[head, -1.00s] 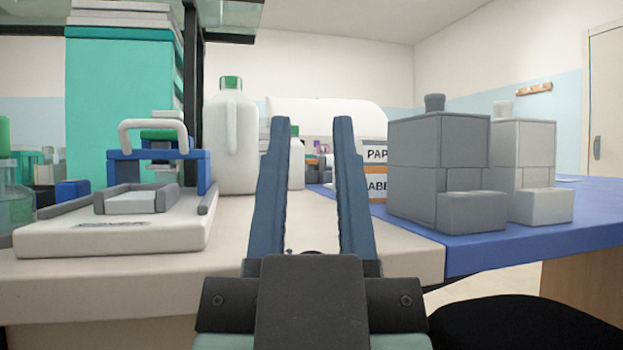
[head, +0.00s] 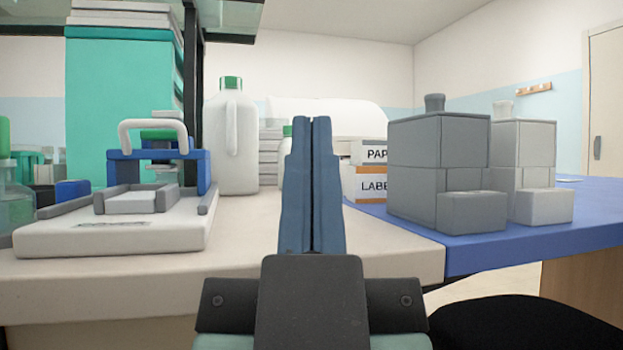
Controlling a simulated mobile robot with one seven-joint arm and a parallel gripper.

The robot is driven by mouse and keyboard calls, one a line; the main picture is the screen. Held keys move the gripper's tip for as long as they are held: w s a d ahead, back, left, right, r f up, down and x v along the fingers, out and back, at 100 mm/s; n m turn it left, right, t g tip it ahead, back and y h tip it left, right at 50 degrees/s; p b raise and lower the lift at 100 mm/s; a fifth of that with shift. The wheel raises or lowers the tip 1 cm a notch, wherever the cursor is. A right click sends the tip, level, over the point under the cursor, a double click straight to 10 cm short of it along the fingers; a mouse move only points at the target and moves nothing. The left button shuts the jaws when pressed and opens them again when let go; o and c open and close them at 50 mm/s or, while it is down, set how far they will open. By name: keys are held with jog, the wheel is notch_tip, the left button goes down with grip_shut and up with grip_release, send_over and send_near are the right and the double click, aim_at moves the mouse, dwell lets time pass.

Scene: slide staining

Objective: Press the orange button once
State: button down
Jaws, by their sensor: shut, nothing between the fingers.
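My gripper (head: 313,122) is in the middle of the head view, its two blue fingers together and pointing forward over the bench, with nothing held. No orange button can be made out in the view. What lies straight behind the fingers is hidden.
A white device with a blue frame (head: 110,237) stands on the pale bench at left, by a white jug (head: 231,140). A grey box unit (head: 437,160) and a white one (head: 540,150) stand on the blue top (head: 480,252) at right. The bench front is clear.

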jog(key=shift+r, duration=0.1)
dwell(0.7)
notch_tip(320, 180, up, 20)
jog(key=p, duration=2)
jog(key=shift+r, duration=0.1)
jog(key=shift+w, duration=0.1)
